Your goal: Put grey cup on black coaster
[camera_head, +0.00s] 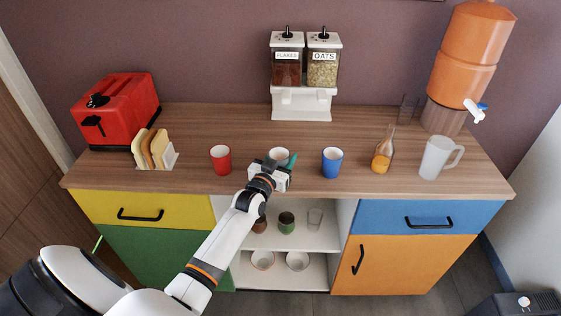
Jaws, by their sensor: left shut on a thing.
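The grey cup (278,155) stands between the red cup and the blue cup, near the front edge of the counter. Its pale rim and inside show above my left gripper (274,167). My left gripper reaches in from the front and is shut on the grey cup, with a teal finger at its right side. The gripper hides the cup's lower part, so I cannot tell whether it touches the counter. I see no black coaster; the arm and gripper hide part of the counter. My right gripper is not in view.
A red cup (221,158) stands left and a blue cup (332,162) right. A bottle (382,152) and jug (436,158) stand farther right, a toast rack (155,150) and toaster (121,108) left, a cereal dispenser (302,95) behind. Shelves below hold cups and bowls.

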